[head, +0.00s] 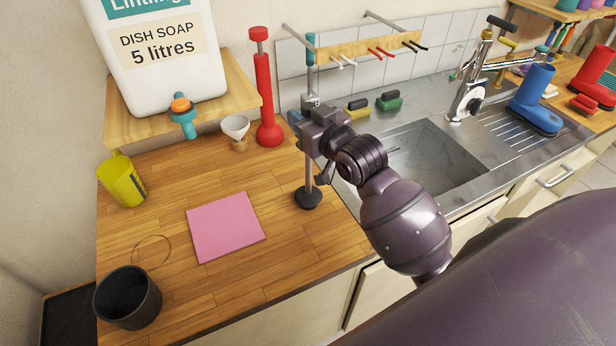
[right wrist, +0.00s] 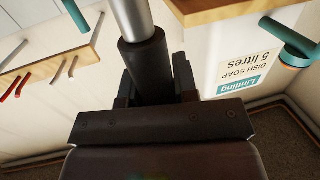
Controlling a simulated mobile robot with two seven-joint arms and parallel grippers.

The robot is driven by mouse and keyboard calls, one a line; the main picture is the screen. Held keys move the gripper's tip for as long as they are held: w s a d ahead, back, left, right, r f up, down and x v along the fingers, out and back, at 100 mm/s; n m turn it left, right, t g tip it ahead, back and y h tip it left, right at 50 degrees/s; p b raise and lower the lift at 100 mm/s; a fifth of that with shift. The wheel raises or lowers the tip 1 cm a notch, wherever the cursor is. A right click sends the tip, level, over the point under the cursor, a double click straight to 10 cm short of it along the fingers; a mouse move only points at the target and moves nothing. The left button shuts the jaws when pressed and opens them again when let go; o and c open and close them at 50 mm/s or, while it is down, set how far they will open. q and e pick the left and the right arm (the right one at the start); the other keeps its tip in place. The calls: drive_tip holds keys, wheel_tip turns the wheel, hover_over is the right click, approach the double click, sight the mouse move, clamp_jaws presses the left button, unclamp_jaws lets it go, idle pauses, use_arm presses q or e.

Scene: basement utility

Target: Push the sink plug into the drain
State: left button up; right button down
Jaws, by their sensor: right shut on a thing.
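My right gripper (head: 311,112) is shut on an upright long-handled tool, which looks like the sink plug, with a teal grip (head: 310,48), metal rod and round black foot (head: 308,198). The foot is over the wooden worktop, left of the sink; I cannot tell if it touches. In the right wrist view the gripper (right wrist: 158,85) has its fingers around a dark collar (right wrist: 145,60) on the metal rod. The steel sink basin (head: 440,150) lies to the right, partly behind my arm. I cannot make out its drain. My left gripper is not in view.
On the worktop (head: 190,285) are a pink cloth (head: 226,226), black cup (head: 128,297), yellow jug (head: 121,180), white funnel (head: 236,128) and red plunger-like tool (head: 265,90). The tap (head: 470,85) rises behind the basin. A blue boot (head: 536,100) stands on the drainer.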

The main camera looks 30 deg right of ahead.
drive_tip(key=shift+r, duration=0.1)
wheel_tip(320, 180, up, 20)
idle(0.5)
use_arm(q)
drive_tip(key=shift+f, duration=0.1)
use_arm(e)
drive_tip(key=shift+d+f, duration=0.1)
drive_tip(key=shift+f, duration=0.1)
use_arm(q)
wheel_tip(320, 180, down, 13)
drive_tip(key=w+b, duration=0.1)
drive_tip(key=b, duration=1.5)
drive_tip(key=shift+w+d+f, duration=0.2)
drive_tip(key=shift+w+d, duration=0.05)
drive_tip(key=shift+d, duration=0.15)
use_arm(e)
drive_tip(key=s+d+f, duration=0.2)
drive_tip(key=d+f, duration=0.8)
drive_tip(key=f, duration=0.4)
drive_tip(key=s+d+f+y, duration=0.1)
drive_tip(key=s+d+f, duration=0.2)
drive_tip(key=d+f, duration=0.8)
drive_tip(key=shift+s+f+n, duration=0.2)
drive_tip(key=shift+f+n, duration=0.1)
drive_tip(key=shift+f, duration=1.3)
